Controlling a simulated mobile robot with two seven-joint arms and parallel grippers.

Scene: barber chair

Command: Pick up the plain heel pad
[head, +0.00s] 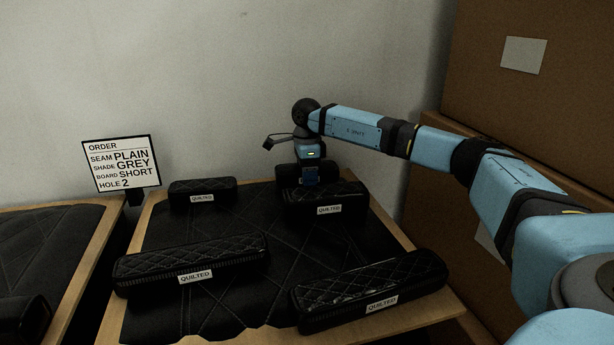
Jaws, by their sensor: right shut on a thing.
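Several black heel pads lie on a dark stitched mat (300,243), and each label I can read says QUILTED. I see no pad labelled plain. That pad seems at or close to the mat. My left gripper is not in view.
An order sign (121,164) reads plain, grey, short, hole 2. The wooden tray rim (427,311) edges the mat. Another tray (85,268) stands at the left. Brown boxes (530,105) rise at the right, and a pale wall closes the back.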

